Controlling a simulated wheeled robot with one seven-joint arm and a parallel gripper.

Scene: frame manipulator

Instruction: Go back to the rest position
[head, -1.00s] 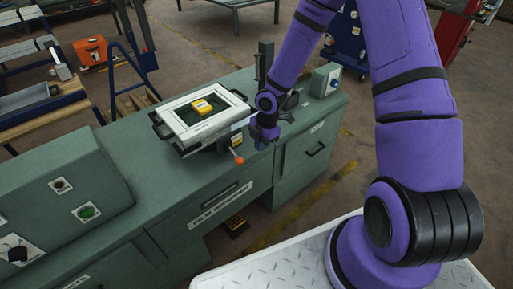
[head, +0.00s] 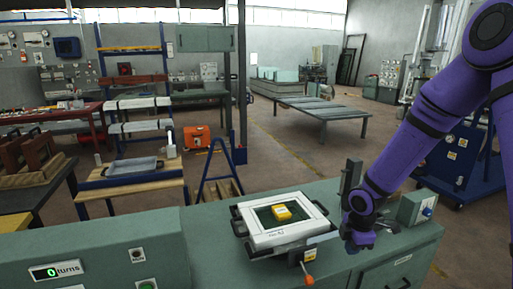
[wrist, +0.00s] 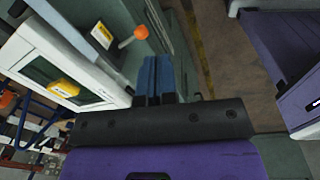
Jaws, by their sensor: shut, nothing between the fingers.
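My gripper (head: 360,242) is above the green cabinet, just right of the white frame (head: 262,238). In the wrist view its two blue fingers (wrist: 157,76) are shut together with nothing between them. The white frame has dark handles and a dark green inner panel with a yellow block (head: 282,212) on it. The frame also shows at the left of the wrist view (wrist: 58,45), apart from the fingers. A lever with an orange knob (head: 309,280) sticks out in front of the frame.

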